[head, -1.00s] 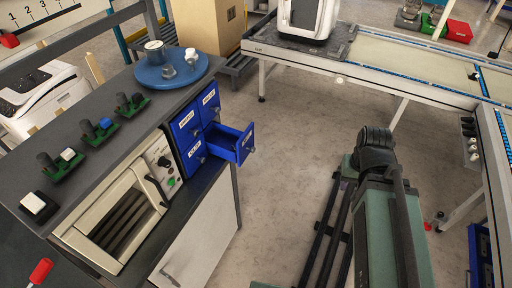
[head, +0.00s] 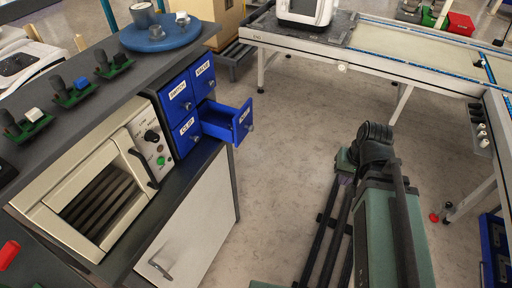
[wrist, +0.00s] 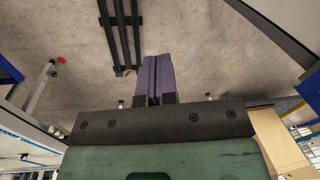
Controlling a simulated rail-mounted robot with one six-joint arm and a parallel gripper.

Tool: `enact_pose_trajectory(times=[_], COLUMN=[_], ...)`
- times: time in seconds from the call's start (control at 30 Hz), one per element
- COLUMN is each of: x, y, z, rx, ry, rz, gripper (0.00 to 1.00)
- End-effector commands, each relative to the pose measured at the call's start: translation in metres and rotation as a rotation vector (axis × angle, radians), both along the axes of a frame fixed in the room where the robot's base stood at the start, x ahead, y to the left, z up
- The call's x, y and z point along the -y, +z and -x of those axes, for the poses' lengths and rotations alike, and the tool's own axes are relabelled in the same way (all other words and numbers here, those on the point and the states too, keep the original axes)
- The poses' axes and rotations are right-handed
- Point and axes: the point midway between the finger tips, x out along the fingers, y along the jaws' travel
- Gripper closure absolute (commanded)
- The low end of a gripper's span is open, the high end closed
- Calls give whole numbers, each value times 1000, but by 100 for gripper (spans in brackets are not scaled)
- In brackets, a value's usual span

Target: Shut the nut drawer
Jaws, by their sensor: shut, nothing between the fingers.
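A blue cabinet (head: 181,101) with drawers in two rows stands on the bench at the left in the head view. Its lower right drawer, the nut drawer (head: 242,122), is pulled out, and its inside shows from above. The label on its front is too small to read surely. The other drawers are shut. My gripper (wrist: 154,77) shows in the wrist view with its two purple fingers together, shut and empty, above the floor. In the head view my gripper is mostly hidden by my arm, right of the drawer and well apart from it.
An oven-like machine (head: 96,187) sits left of the cabinet, above a white cupboard door (head: 188,232). A blue round stand (head: 160,36) is on the bench top. A conveyor table (head: 372,45) stands at the back right. Open floor (head: 290,150) lies between drawer and arm.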

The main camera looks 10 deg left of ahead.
Motion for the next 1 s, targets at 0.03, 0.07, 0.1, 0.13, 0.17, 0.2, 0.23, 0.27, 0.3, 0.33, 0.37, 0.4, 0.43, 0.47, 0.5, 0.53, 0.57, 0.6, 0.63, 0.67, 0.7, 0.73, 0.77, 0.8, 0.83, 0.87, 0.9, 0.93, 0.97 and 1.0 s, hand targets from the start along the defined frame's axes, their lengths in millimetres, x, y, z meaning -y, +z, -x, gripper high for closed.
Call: enact_pose_trajectory(times=[0.03,0.07,0.1,0.13,0.17,0.2,0.23,0.27,0.3,0.33,0.37,0.4,0.43,0.47,0.5,0.53,0.57,0.6,0.63,0.67,0.7,0.73,0.77,0.8,0.83,0.87,0.9,0.93,0.97,1.0], x=[-16,-29,-47,-62,-76,-95,-107,-116,-124,-128,-131,-133,-133,-133,-133,-133,-133,-133,-133,-134,-136,-138,-141,-146,-150,-156,-163,-169,-176,-184], y=[-68,-83,-100,-110,-117,-120,-115,-104,-84,-67,-49,-30,-21,-14,-9,-6,-5,-5,-5,-5,-5,-5,-5,-5,-6,-6,-6,-6,-6,-6], z=[-12,-19,-29,-37,-46,-58,-67,-75,-83,-89,-93,-97,-99,-100,-101,-102,-102,-102,-102,-103,-103,-104,-104,-106,-107,-108,-110,-112,-113,-115], rx=[13,23,41,55,71,93,110,123,140,149,157,164,169,173,176,178,180,182,182,182,182,181,181,180,180,179,179,179,178,178], ry=[-6,-10,-18,-27,-37,-56,-72,-88,-110,-125,-139,-155,-166,-174,-181,-185,-189,-192,-192,-191,-191,-190,-190,-189,-189,-189,-188,-188,-187,-187], rz=[-106,-188,-312,-415,-528,-689,-809,-919,-1052,-1140,-1214,-1294,-1341,-1375,-1406,-1420,-1426,-1427,-1426,-1425,-1425,-1424,-1424,-1424,-1424,-1423,-1423,-1423,-1423,-1423], gripper=[100,100,100,100,100,100,100,100,100,100,100,100,100,100,100,100,100,100,100,100,100,100,100,100,100,100,100,100,100,100])
